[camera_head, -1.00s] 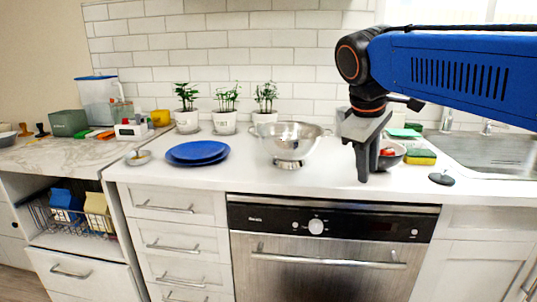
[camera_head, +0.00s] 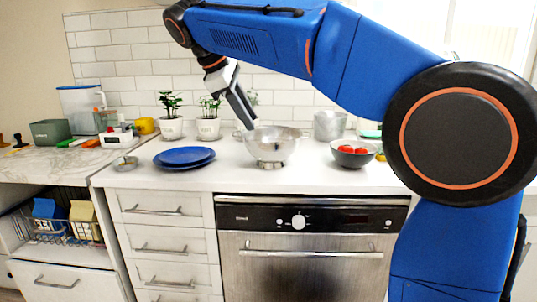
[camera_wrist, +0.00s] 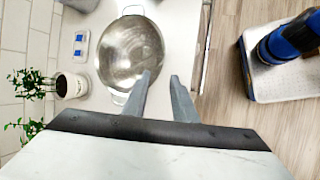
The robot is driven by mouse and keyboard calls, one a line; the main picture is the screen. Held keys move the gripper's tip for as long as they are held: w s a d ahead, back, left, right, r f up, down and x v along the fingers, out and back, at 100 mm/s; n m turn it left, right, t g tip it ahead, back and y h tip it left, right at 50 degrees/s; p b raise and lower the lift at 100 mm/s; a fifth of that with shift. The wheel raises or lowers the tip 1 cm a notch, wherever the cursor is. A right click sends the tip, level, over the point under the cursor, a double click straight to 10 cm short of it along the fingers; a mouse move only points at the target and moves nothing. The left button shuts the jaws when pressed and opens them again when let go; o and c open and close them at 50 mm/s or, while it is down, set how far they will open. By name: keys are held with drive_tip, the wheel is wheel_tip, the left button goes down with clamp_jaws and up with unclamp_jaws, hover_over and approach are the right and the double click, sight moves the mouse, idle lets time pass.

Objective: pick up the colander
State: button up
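The colander (camera_head: 270,148) is a shiny metal bowl on a small foot, standing upright on the white counter in the head view. In the wrist view the colander (camera_wrist: 130,52) is seen from above, with a loop handle at its top and bottom edges. My gripper (camera_head: 249,124) is at the colander's upper left rim in the head view. In the wrist view my gripper (camera_wrist: 162,78) has its two fingers apart, with the left fingertip overlapping the colander's rim area and the right one outside it. Whether a finger touches the rim cannot be told.
Blue plates (camera_head: 184,157) lie left of the colander. Potted plants (camera_head: 171,126) stand behind, near the tiled wall. A dark bowl with red items (camera_head: 353,153) and a metal pot (camera_head: 329,125) are to the right. An oven (camera_head: 300,250) is below the counter.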

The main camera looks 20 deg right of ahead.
approach(277, 163)
drive_tip(key=x, duration=0.5)
drive_tip(key=shift+w+f, duration=0.15)
drive_tip(key=shift+w, duration=0.05)
clamp_jaws()
